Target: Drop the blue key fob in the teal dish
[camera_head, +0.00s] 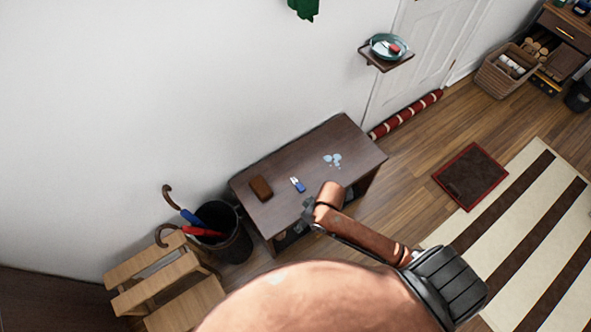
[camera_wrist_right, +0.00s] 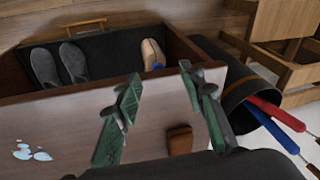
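The blue key fob (camera_head: 298,185) lies on the dark wooden bench top (camera_head: 262,213), with a whitish part at one end. The teal dish (camera_head: 376,48) sits on a small wall shelf beside the door, with a red and white item in it. My right gripper (camera_wrist_right: 160,76) is open and empty in the right wrist view, its green fingers apart over the bench. The fob does not show clearly there; a finger may hide it. My left gripper is not in view.
A brown block (camera_head: 261,188) and pale blue spots (camera_head: 333,160) are on the bench beside the fob. A dark bin (camera_head: 229,240) with umbrellas and a wooden step stool (camera_head: 160,265) stand left. Shoes (camera_wrist_right: 72,65) lie in the bench's lower compartment.

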